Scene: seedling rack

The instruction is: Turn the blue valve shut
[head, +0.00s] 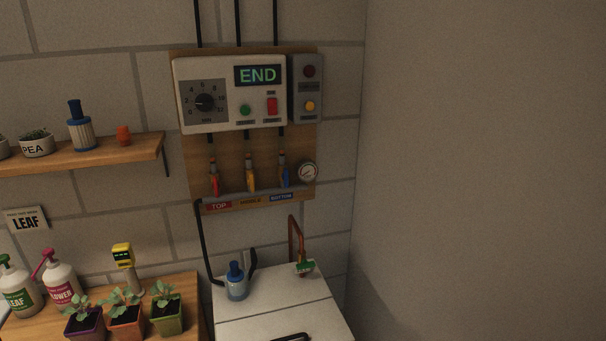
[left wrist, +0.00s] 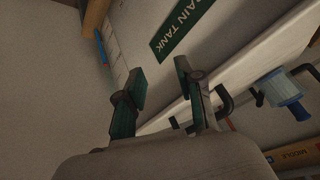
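The blue valve (head: 284,175) is on the wooden wall board in the head view. It is the rightmost of three levers, above the blue BOTTOM label (head: 281,197). Its handle looks roughly upright, in line with its black hose. The yellow valve (head: 250,180) and the red valve (head: 214,183) are to its left, also roughly upright. My left gripper (left wrist: 162,75) shows only in the left wrist view, open with nothing between its fingers. I cannot make out the blue valve in that view. My right gripper is in neither view.
A round gauge (head: 307,172) is just right of the blue valve. The control box (head: 230,95) reading END is above. Below are a white tank top (head: 265,312), a blue-capped pump (head: 236,280) and a copper pipe (head: 296,240). A shelf (head: 85,155) is at left.

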